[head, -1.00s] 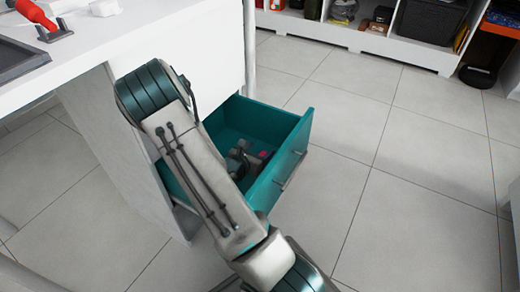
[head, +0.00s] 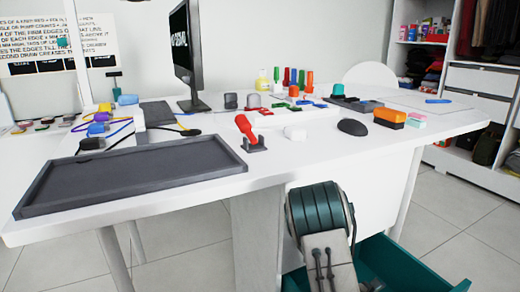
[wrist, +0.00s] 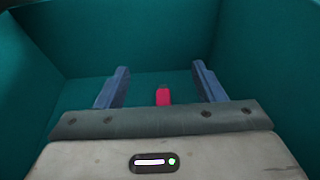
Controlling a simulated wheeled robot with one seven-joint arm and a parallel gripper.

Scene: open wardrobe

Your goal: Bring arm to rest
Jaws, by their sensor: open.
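My gripper (wrist: 160,88) is open and empty in the wrist view, with its two blue-grey fingers spread apart inside the teal drawer (wrist: 255,45). A small pink-red object (wrist: 163,96) lies on the drawer floor between the fingers as seen from the wrist, and no finger touches it in the picture. In the head view my arm (head: 325,225) reaches down beside the desk into the open teal drawer (head: 400,265). The gripper itself is out of the head view.
The white desk (head: 330,150) stands above the drawer and holds a dark tray (head: 130,175), a red-handled tool (head: 245,128), a black mouse (head: 352,127), a monitor (head: 186,50) and several small items. An open wardrobe (head: 475,80) is at the back right. Tiled floor lies free at the right.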

